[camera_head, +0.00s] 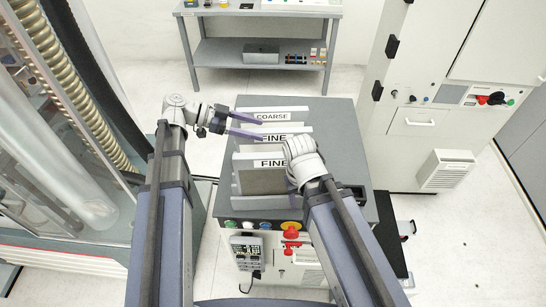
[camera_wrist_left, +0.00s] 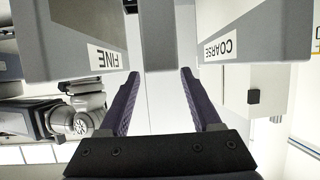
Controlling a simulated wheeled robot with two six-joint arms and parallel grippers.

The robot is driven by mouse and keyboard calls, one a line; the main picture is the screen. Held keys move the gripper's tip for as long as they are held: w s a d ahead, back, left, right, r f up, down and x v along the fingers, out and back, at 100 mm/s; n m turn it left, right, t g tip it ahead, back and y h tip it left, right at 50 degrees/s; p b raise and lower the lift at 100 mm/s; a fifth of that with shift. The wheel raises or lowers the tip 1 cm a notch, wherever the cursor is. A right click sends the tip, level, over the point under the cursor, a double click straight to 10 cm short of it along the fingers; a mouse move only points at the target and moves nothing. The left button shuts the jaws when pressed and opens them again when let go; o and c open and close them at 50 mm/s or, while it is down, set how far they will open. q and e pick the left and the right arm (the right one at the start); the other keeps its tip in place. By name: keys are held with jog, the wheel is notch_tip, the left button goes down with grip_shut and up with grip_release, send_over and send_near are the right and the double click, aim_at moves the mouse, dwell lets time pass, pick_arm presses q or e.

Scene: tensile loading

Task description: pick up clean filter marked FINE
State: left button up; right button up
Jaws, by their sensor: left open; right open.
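Three upright framed filters stand in a row on the grey-topped cabinet. The rear one is marked COARSE (camera_head: 285,116). The middle one is marked FINE (camera_head: 297,131), its face largely hidden. The front one, also marked FINE (camera_head: 262,182), has a dull brown-grey face. My left gripper (camera_head: 258,130) is open and empty by the rear two filters. In the left wrist view its spread fingers (camera_wrist_left: 160,105) point at the gap between a FINE filter (camera_wrist_left: 75,30) and the COARSE filter (camera_wrist_left: 235,25). My right gripper (camera_head: 291,182) is beside the front filter, its fingers mostly hidden.
Buttons and a red knob (camera_head: 291,234) are on the cabinet's front. A bench (camera_head: 262,50) with a shelf stands behind. A white machine (camera_head: 430,110) is at right, a glass-sided one (camera_head: 60,120) at left.

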aim_at(268, 130)
pick_arm(q)
jog(key=shift+w+d+f, duration=0.1)
jog(key=shift+d+f, duration=0.1)
jog(key=shift+d, duration=0.4)
jog(key=b+x, duration=0.1)
jog(key=x, duration=0.3)
jog(key=shift+w+d+f+b, duration=0.1)
jog(key=shift+w+b, duration=0.1)
jog(key=shift+b, duration=0.2)
jog(key=shift+d, duration=0.45)
jog(key=shift+a, duration=0.1)
jog(key=shift+c, duration=0.2)
grip_shut()
